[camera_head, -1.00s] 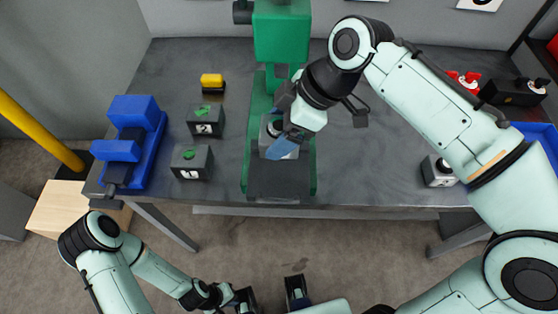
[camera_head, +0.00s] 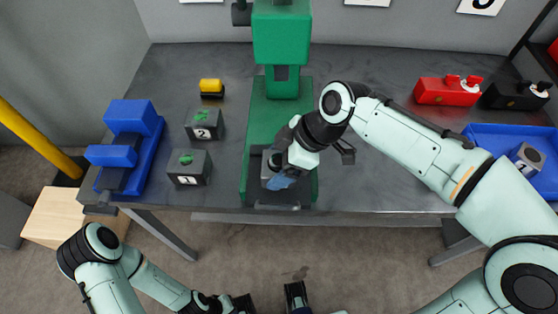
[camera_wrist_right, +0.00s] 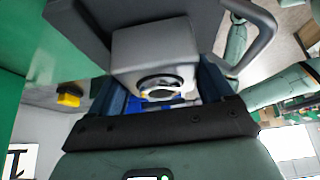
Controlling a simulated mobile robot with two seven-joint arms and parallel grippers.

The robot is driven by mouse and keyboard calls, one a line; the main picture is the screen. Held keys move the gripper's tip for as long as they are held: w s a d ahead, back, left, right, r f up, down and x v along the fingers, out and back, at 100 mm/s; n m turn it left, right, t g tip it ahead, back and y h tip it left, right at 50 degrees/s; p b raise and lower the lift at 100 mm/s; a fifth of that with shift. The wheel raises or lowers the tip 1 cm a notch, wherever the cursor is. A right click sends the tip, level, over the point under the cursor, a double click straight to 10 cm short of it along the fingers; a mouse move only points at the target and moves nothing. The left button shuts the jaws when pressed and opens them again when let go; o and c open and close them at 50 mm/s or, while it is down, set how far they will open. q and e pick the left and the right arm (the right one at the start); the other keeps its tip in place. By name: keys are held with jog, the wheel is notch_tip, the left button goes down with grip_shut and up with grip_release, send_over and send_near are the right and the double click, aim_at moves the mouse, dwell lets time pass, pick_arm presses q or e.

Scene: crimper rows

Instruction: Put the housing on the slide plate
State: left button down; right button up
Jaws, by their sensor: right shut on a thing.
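My right gripper (camera_head: 284,172) is shut on the housing, a grey block (camera_head: 268,165), over the front of the green press. In the right wrist view the housing (camera_wrist_right: 155,50) sits between the blue fingers, and its round dark-ringed opening shows. The slide plate (camera_head: 270,198) is the dark plate at the front of the press base, partly hidden by the gripper. I cannot tell whether the housing touches it. My left gripper (camera_head: 270,303) is low at the bottom edge, partly cut off, its fingers apart and empty.
The green press column (camera_head: 282,40) stands behind my right gripper. Block 1 (camera_head: 189,167), block 2 (camera_head: 204,124) and a blue fixture (camera_head: 130,150) stand left. A blue tray (camera_head: 480,135) with a grey block (camera_head: 525,157) is right, near red (camera_head: 445,91) and black (camera_head: 510,96) blocks.

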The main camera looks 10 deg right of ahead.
jog(key=shift+f, duration=0.15)
jog(key=o, duration=1.5)
jog(key=shift+r, duration=0.35)
jog(key=p+v, duration=0.1)
jog(key=v, duration=1)
jog(key=shift+d+r+p, duration=0.2)
jog(key=shift+r+p, duration=0.1)
jog(key=shift+p, duration=0.05)
jog(key=shift+s, duration=0.1)
